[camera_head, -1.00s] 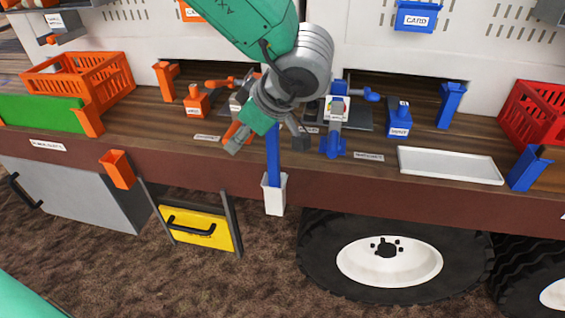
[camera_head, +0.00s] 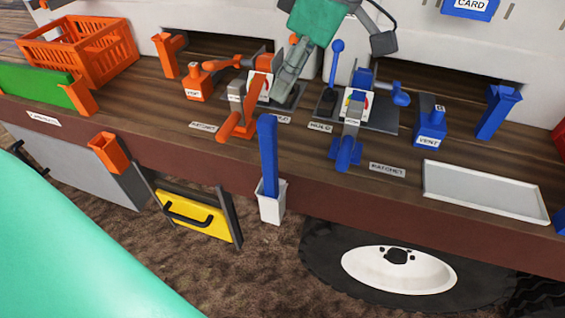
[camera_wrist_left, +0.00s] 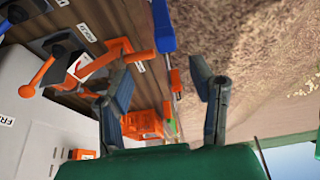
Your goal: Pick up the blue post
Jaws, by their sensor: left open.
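The blue post (camera_head: 268,155) stands upright in a white holder (camera_head: 271,203) on the front edge of the wooden counter. Its lower end is hidden inside the holder. My left gripper (camera_head: 334,70) is above and behind the post, over the counter, with its two fingers spread and nothing between them. In the left wrist view the open left gripper (camera_wrist_left: 160,80) shows from behind its fingers. The blue post (camera_wrist_left: 163,28) lies beyond the fingertips there, near the top and apart from them. My right gripper is not in view.
Orange (camera_head: 240,110) and blue (camera_head: 350,135) ratchet levers stand on the counter on either side behind the post. An orange holder (camera_head: 108,152) and a yellow panel (camera_head: 193,215) are at the left. A white tray (camera_head: 480,192) lies at the right.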

